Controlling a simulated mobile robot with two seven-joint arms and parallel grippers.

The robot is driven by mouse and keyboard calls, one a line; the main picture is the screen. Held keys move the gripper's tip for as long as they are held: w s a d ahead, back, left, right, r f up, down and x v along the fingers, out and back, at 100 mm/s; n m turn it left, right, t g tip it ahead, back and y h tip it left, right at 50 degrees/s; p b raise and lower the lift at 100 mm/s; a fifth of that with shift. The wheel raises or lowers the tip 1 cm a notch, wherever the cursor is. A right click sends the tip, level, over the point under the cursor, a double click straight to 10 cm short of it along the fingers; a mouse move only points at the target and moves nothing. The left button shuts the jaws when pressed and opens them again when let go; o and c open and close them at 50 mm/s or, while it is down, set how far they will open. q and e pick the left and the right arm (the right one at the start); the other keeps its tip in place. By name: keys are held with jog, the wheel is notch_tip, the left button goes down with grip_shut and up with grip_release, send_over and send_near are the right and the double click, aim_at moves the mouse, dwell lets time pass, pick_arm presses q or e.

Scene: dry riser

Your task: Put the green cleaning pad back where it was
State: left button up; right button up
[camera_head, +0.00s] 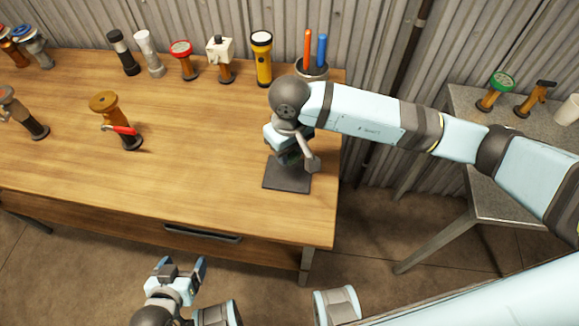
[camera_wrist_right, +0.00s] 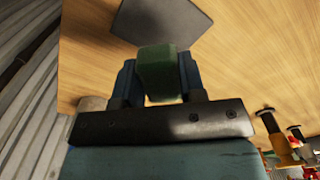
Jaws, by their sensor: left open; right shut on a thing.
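The green cleaning pad (camera_wrist_right: 158,72) is a dark green block between the two fingers of my right gripper (camera_wrist_right: 158,78) in the right wrist view. My right gripper is shut on it. In the head view my right gripper (camera_head: 290,158) is over the right end of the wooden table, and my own wrist hides most of the pad. A flat dark grey mat (camera_head: 286,180) lies on the table just below the gripper; it also shows in the right wrist view (camera_wrist_right: 170,22), beyond the pad. My left gripper (camera_head: 183,268) is open and empty in front of the table.
The wooden table (camera_head: 190,150) has a clear middle. A holder (camera_head: 312,70) with an orange and a blue stick stands behind my right wrist. Several torches and valve-like fittings line the back. A brass fitting with a red lever (camera_head: 108,110) stands left. A grey side table (camera_head: 465,100) is right.

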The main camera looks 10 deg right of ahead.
aim_at(289, 175)
notch_tip(289, 175, down, 4)
jog(key=shift+r, duration=0.1)
notch_tip(289, 175, down, 4)
jog(key=shift+r, duration=0.2)
jog(key=shift+f, duration=0.2)
jog(key=o, duration=0.5)
jog(key=shift+f+b, duration=0.15)
jog(key=shift+b, duration=0.15)
jog(key=o, duration=0.4)
